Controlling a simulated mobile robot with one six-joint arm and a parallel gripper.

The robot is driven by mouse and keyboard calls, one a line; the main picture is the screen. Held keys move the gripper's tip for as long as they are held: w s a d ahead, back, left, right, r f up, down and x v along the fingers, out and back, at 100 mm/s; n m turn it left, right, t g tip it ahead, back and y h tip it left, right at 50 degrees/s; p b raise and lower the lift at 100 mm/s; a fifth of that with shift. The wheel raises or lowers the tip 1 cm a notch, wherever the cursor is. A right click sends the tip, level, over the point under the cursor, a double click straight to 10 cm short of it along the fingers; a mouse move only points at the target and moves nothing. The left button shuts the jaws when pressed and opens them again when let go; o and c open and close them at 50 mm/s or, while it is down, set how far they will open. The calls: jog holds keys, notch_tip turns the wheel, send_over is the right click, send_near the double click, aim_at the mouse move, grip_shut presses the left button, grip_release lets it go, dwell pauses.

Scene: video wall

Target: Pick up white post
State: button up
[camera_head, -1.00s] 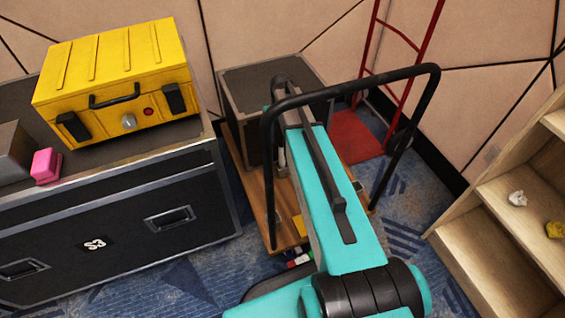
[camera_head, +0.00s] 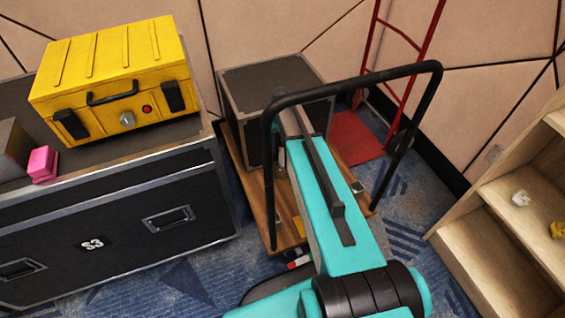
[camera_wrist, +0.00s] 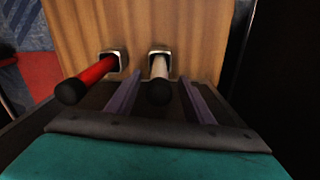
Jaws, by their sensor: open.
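In the wrist view the white post (camera_wrist: 159,68) sticks out from a square metal socket in a wooden board, its black end cap towards the camera. My gripper (camera_wrist: 160,79) is open, with one finger on each side of the white post. I cannot tell if either finger touches it. A red post (camera_wrist: 95,73) with a black cap stands in a similar socket to the left, outside the fingers.
A wooden cart (camera_head: 262,208) with a black rail handle (camera_head: 350,78) surrounds my arm. A dark box (camera_head: 243,90) stands at its back. A black case (camera_head: 120,210) carrying a yellow toolbox (camera_head: 115,75) is left; wooden shelves (camera_head: 500,215) are right.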

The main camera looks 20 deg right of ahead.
aim_at(282, 152)
jog(key=shift+f+b, duration=0.6)
jog(key=shift+f, duration=1.65)
grip_shut()
